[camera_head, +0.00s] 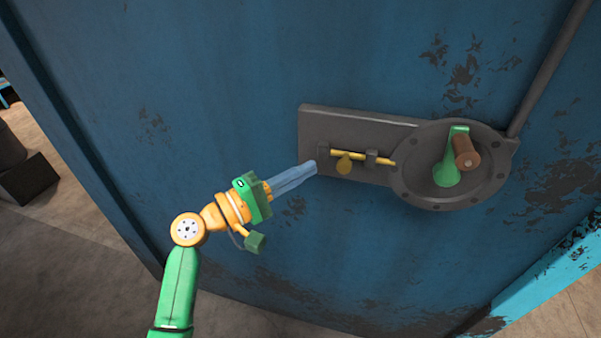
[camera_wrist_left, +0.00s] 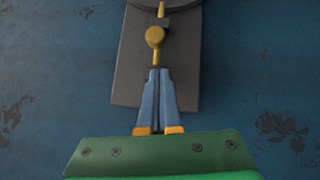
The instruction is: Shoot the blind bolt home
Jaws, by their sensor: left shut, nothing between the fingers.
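The bolt (camera_head: 345,165) is a yellow rod with a round yellow knob, held in dark brackets on a grey metal plate (camera_head: 315,120) on a blue wall. In the left wrist view the bolt knob (camera_wrist_left: 155,37) is just beyond my fingertips. My left gripper (camera_head: 313,168) has its blue fingers shut with nothing between them, and its tips are near the left end of the bolt. In the left wrist view the left gripper (camera_wrist_left: 159,72) points along the rod; whether it touches the rod end I cannot tell. My right gripper is not in view.
Right of the bolt is a round grey housing (camera_head: 405,190) with a green crank (camera_head: 447,172) and a brown handle (camera_head: 466,151). A pipe (camera_head: 550,70) runs up from it. Dark boxes (camera_head: 27,178) stand on the floor at far left. The wall left of the plate is clear.

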